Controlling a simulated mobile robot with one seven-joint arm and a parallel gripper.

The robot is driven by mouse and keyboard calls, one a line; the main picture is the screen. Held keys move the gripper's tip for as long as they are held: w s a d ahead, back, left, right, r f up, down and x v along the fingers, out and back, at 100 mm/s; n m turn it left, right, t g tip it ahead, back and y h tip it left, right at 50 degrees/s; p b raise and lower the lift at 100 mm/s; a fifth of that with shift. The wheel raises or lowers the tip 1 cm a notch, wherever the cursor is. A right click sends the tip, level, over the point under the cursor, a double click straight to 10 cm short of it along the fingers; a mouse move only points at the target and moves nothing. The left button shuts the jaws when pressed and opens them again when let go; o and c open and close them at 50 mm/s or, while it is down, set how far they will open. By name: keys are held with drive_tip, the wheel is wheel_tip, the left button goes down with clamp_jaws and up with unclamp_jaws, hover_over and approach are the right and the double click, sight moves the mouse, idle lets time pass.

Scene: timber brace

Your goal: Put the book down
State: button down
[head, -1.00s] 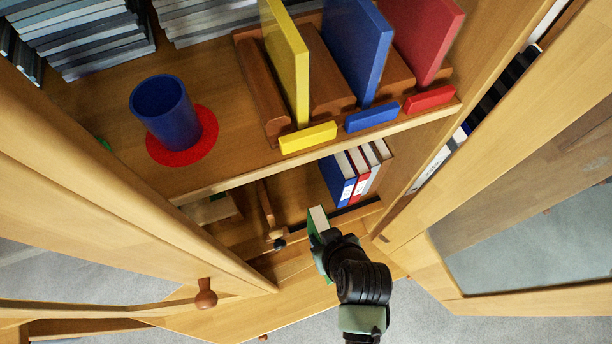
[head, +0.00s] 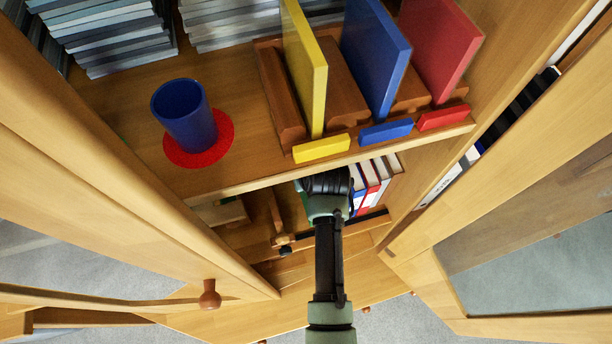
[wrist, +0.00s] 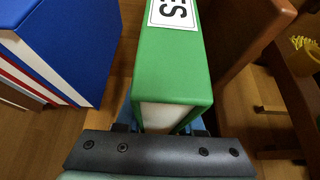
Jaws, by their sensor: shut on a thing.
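The green book (wrist: 168,65), with a white label on its spine, stands upright in the wrist view. My gripper (wrist: 163,125) is shut on its near end, with a finger at each side of the pages. In the head view my wrist reaches into the lower shelf compartment, and the upper shelf board hides the fingers. Only a sliver of green shows beside my wrist there. I cannot tell whether the book's underside touches the shelf floor.
Blue, red and white books (head: 367,185) stand left of the green book in the wrist view, with a gap of bare floor between. A brown wooden piece (wrist: 240,40) is close on its right. Above are the upper shelf edge (head: 240,184) and a blue cup (head: 185,115).

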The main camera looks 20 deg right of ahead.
drive_tip(key=shift+w+f, duration=0.15)
drive_tip(key=shift+f, duration=0.7)
drive_tip(key=shift+w+f, duration=0.1)
drive_tip(key=shift+f, duration=0.75)
drive_tip(key=shift+f, duration=0.2)
drive_tip(key=c, duration=0.5)
unclamp_jaws()
drive_tip(key=shift+s, duration=0.1)
drive_tip(key=p+v, duration=0.1)
drive_tip(key=v, duration=1.1)
drive_tip(key=shift+p, duration=0.4)
drive_tip(key=shift+r, duration=0.2)
